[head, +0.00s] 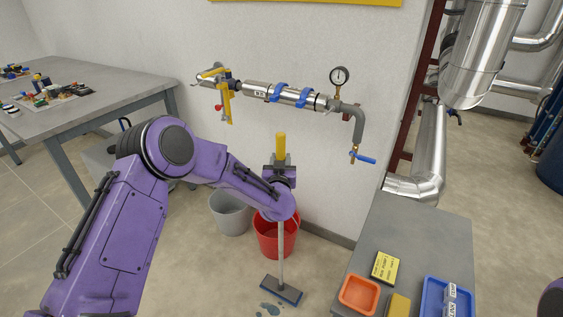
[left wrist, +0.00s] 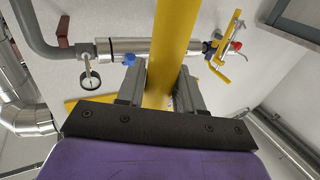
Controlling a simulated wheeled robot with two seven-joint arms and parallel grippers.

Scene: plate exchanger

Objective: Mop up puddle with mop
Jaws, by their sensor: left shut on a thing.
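The mop (head: 281,260) stands near upright, with a yellow grip at the top, a grey pole and a dark flat head (head: 281,290) low at the floor. My left gripper (head: 281,172) is shut on the yellow grip; in the left wrist view the yellow handle (left wrist: 168,50) runs between the two fingers (left wrist: 160,85). The puddle (head: 269,309) shows as small blue-grey patches on the floor, just in front of the mop head at the bottom edge. Whether the head touches the floor I cannot tell. My right gripper is out of view.
A red bucket (head: 268,240) stands right behind the pole, with a grey bucket (head: 231,214) to its left. A grey bench (head: 420,232) with an orange tray (head: 359,294) and a blue tray (head: 428,296) is at right. A wall pipe (head: 300,97) runs above.

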